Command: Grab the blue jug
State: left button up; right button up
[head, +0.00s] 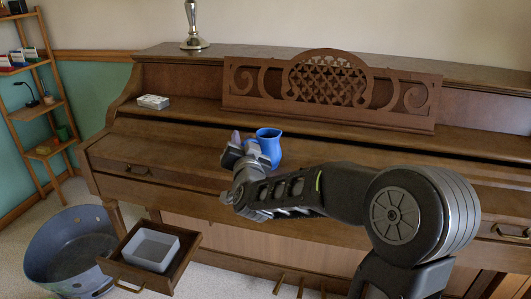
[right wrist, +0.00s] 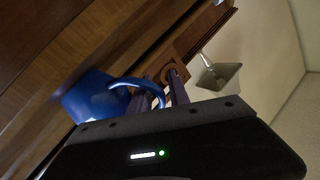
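The blue jug (head: 268,142) stands upright on the piano's closed lid, below the music stand. My right gripper (head: 243,145) is just left of the jug, on its handle side. In the right wrist view, the jug (right wrist: 92,98) shows at the left, with its curved handle reaching toward my gripper's fingers (right wrist: 166,88). The fingers look apart, with the handle at or in front of the nearer one. I cannot tell whether they touch it. My gripper and forearm hide the jug's lower left in the head view. My left gripper is not in view.
The carved music stand (head: 335,85) rises behind the jug. A small grey box (head: 152,102) sits left on the piano, and a metal lamp base (head: 194,42) stands on top. An open drawer with a grey tray (head: 151,249) and a round tub (head: 70,250) are lower left.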

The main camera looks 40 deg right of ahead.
grip_shut()
dwell(1.4)
